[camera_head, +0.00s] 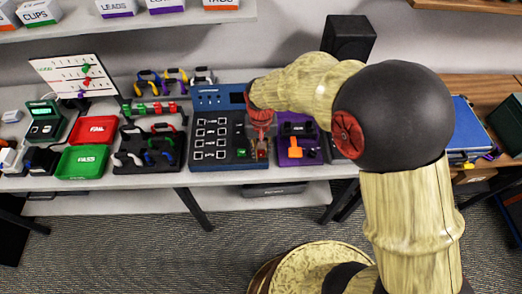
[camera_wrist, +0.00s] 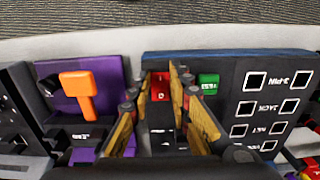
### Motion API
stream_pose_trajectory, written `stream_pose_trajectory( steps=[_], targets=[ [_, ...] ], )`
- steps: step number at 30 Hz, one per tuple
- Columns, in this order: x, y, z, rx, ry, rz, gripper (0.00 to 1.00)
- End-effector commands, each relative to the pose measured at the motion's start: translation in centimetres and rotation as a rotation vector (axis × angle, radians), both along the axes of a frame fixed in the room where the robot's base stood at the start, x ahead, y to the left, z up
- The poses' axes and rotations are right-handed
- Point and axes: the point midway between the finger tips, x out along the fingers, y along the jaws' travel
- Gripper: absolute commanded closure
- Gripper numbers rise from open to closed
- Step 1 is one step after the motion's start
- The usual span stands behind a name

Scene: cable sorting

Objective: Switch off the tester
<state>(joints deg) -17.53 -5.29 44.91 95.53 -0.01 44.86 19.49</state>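The tester (camera_head: 210,153) is a dark panel with a blue back part and rows of white-framed sockets, on the bench's middle. It also shows in the wrist view (camera_wrist: 240,100), upside down. A red rocker switch (camera_wrist: 160,80) lies on its front edge, beside a green test button (camera_wrist: 208,84). My gripper (camera_wrist: 160,78) points down over this edge, its fingers apart on either side of the red switch. Nothing is held between them. Whether the fingertips touch the panel cannot be told. In the head view my gripper (camera_head: 261,150) hides part of the tester's right side.
A purple station (camera_head: 284,158) with an orange-handled tool (camera_wrist: 78,88) stands close beside the tester. A dark cable rack (camera_head: 128,165), a green PASS tray (camera_head: 83,161) and a red FAIL tray (camera_head: 93,129) are to the left. A black speaker (camera_head: 348,38) stands behind.

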Motion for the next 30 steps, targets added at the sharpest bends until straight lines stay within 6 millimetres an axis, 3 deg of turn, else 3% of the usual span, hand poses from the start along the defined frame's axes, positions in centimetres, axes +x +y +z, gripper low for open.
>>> stream_pose_trajectory(
  steps=[8, 17, 30],
  targets=[
    [0.0, 0.01, 0.01, 0.0, 0.0, 0.0, 1.0],
    [0.05, -0.02, 0.2, 0.0, 0.026, -0.001, 1.0],
    [0.74, -0.02, 0.54, 0.006, 0.211, -0.002, 1.0]
  ],
)
